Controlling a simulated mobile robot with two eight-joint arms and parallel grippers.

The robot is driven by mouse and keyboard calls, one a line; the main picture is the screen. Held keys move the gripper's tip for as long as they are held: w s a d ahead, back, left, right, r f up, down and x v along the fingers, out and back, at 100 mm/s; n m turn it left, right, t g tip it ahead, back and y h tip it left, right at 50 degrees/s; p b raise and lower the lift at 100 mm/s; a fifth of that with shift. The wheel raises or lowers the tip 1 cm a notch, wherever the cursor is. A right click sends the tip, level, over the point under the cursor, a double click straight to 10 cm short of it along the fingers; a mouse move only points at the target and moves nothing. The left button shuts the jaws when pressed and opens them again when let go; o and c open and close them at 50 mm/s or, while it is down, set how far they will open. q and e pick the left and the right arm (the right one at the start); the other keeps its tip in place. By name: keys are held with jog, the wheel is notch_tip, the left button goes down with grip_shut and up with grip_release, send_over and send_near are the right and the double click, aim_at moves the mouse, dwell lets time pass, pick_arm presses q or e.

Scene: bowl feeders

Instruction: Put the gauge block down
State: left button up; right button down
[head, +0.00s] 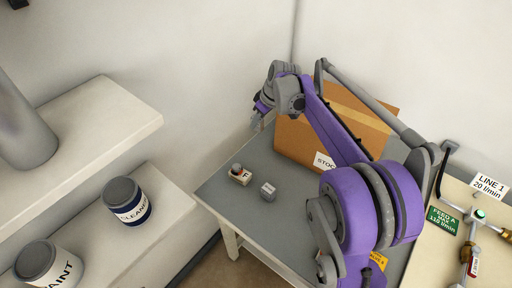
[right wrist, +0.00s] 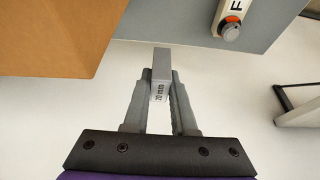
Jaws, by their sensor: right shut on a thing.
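The gauge block (right wrist: 161,66) is a small grey block with a white "20 mm" label. In the right wrist view it sits between the fingertips of my right gripper (right wrist: 160,88), which is shut on it. In the head view my right gripper (head: 259,108) is high near the back left edge of the grey table (head: 222,190), beside the cardboard box. I cannot make out the block there. My left gripper is not in view.
A switch box (head: 240,175) with a knob and a small grey labelled block (head: 268,191) stand on the table. A cardboard box (head: 295,140) fills its back. Shelves with a cleaner can (head: 125,200) and a paint can (head: 48,264) are left. The table's front left is clear.

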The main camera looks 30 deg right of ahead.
notch_tip(320, 180, down, 13)
jog(key=shift+w+b, duration=0.1)
jog(key=shift+b, duration=0.3)
jog(key=shift+f, duration=0.15)
jog(key=c, duration=0.7)
grip_release()
jog(key=shift+c, duration=0.2)
jog(key=v, duration=1.1)
jog(key=s+a+r+m+h, duration=0.1)
jog(key=s+a+m, duration=0.1)
jog(key=s+a, duration=1.05)
jog(key=s+a+f, duration=0.1)
jog(key=s, duration=0.3)
jog(key=s+a+f+m, duration=0.1)
jog(key=s+f, duration=0.1)
jog(key=s, duration=0.2)
jog(key=s+a+f+m+t, duration=0.1)
jog(key=s+a+f, duration=0.1)
jog(key=s, duration=0.3)
jog(key=shift+f+h+p, duration=0.2)
jog(key=shift+h+p, duration=0.2)
jog(key=shift+s+a+f, duration=0.1)
jog(key=shift+s+f, duration=0.1)
jog(key=shift+s, duration=0.1)
